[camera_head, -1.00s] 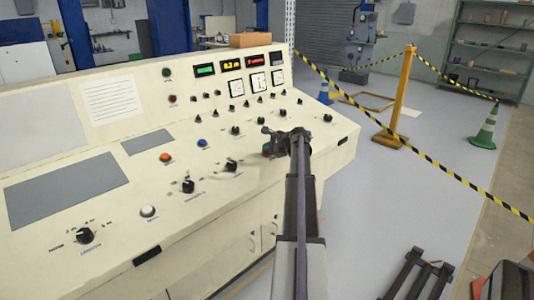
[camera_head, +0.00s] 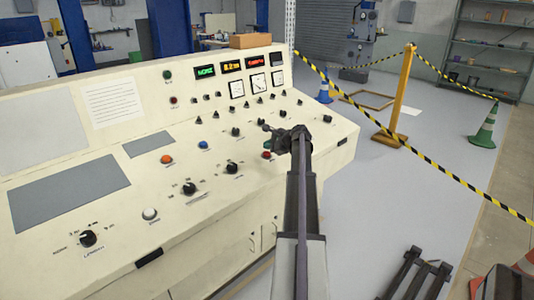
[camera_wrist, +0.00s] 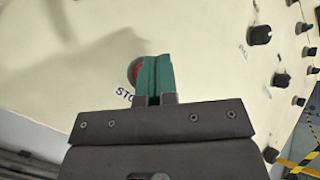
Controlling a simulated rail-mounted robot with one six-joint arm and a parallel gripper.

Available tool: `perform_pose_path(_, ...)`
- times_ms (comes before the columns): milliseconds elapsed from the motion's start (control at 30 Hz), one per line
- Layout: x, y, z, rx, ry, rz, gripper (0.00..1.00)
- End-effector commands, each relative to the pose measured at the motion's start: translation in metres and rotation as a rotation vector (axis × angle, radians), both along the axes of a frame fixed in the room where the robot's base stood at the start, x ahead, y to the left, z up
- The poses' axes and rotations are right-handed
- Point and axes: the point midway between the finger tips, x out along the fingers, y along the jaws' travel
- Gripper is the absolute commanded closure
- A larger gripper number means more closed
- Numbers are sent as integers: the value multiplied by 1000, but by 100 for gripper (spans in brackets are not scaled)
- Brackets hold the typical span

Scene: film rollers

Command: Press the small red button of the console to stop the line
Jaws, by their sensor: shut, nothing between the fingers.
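The cream console (camera_head: 215,205) fills the left and middle of the head view. Its small red button (camera_head: 267,155) shows just left of my arm's end. In the wrist view, the red button (camera_wrist: 133,72) is partly hidden behind the fingers, with a partly covered label starting "STO" beside it. My gripper (camera_wrist: 155,72) has green fingers, shut together and empty, overlapping the button's right side. In the head view, my gripper (camera_head: 268,145) is just above the button in the picture. I cannot tell whether the fingertips touch the button or panel.
An orange button (camera_head: 167,160), a blue button (camera_head: 203,145), a white button (camera_head: 150,214) and several black knobs are on the panel. Lit displays (camera_head: 232,66) are on the upright back. A striped barrier tape and yellow post (camera_head: 396,95) stand right.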

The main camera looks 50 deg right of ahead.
Motion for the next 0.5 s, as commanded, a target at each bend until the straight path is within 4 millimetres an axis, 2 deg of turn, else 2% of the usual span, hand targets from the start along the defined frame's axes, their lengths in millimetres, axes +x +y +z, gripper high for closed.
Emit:
perform_pose_path(33,-1,0,10,0,0,0,100)
perform_pose_path(300,-7,1,38,0,0,0,100)
perform_pose_path(500,-10,1,44,0,0,0,100)
